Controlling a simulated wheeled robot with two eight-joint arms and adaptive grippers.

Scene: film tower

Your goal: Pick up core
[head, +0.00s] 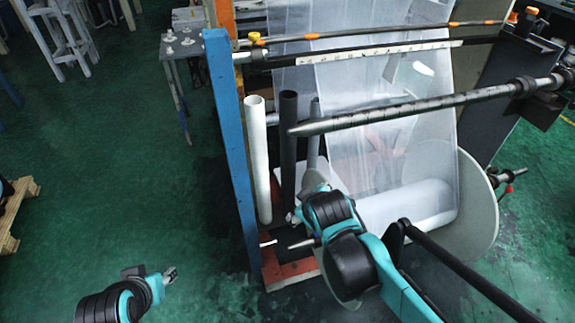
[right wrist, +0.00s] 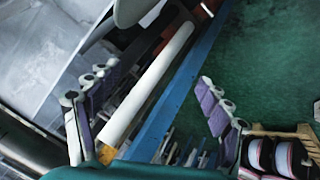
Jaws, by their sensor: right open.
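In the right wrist view, the white core (right wrist: 147,84) runs slantwise between the spread fingers of my right gripper (right wrist: 160,75). The gripper is open, and I see no clear contact with the core. My left gripper (head: 170,275) is over the green floor at lower left, away from the tubes; its jaw opening is unclear.
The blue post (head: 232,160) stands close to the left of the core. A black roller bar (head: 420,107) and clear film (head: 345,80) are to the right, above a large film roll (head: 410,207). A pallet (head: 17,212) lies far left. The floor between is clear.

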